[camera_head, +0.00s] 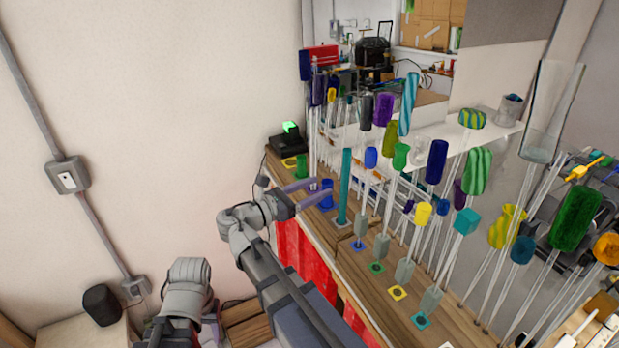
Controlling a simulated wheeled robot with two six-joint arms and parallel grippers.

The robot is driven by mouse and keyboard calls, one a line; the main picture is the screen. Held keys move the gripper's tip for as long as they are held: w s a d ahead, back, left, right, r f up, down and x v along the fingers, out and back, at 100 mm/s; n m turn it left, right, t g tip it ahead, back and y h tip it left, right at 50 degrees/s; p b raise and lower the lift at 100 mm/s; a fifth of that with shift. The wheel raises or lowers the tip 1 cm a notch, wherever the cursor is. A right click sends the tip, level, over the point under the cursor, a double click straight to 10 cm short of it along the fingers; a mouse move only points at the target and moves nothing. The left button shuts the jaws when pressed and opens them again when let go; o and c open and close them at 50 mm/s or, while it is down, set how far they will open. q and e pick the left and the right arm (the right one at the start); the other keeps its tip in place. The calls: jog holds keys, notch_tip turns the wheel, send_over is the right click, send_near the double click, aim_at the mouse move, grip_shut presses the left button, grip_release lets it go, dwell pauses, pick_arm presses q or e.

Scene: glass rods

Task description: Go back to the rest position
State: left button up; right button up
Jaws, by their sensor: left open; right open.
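My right gripper (322,187) reaches over the near edge of the wooden bench (385,297). Its two fingers are spread and nothing is visibly held between them. A short blue cylinder (327,200) stands on the bench beside the fingertips; I cannot tell whether they touch. My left arm (186,285) shows in part at the lower left; its gripper is not visible. Clear glass rods with coloured heads stand along the bench, such as a dark blue one (436,161) and a striped green one (477,171). A tall teal rod (344,185) stands just right of the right gripper.
Small coloured square markers, such as a yellow one (397,292), line the bench's near edge. A dark box with a green light (289,138) sits at its far end. Red panels (297,260) are below the bench. The wall (180,100) has conduit and boxes.

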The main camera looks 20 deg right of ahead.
jog(key=shift+f, duration=0.1)
jog(key=s+a+f+m+g+y+b, duration=0.1)
jog(key=s+a+f+m+y+b, duration=0.15)
jog(key=f, duration=0.45)
jog(key=s+a+f+m+y+b, duration=0.1)
jog(key=a+f+m+y, duration=0.15)
jog(key=f, duration=0.35)
jog(key=s+a+f+m+g+y+b, duration=0.1)
jog(key=s+a+f+m+y+b, duration=0.15)
jog(key=f, duration=0.45)
jog(key=s+a+f+m+g+y+b, duration=0.1)
jog(key=s+a+f+m+y+b, duration=0.1)
jog(key=s+a+f+m+y, duration=0.2)
jog(key=s+a+f+m+g+y+b, duration=0.1)
jog(key=s+a+f+m+y, duration=0.3)
jog(key=a+f, duration=0.3)
jog(key=a+m+y, duration=0.1)
jog(key=a, duration=0.2)
jog(key=shift+s+a+f+b, duration=0.2)
jog(key=shift+s+b, duration=0.15)
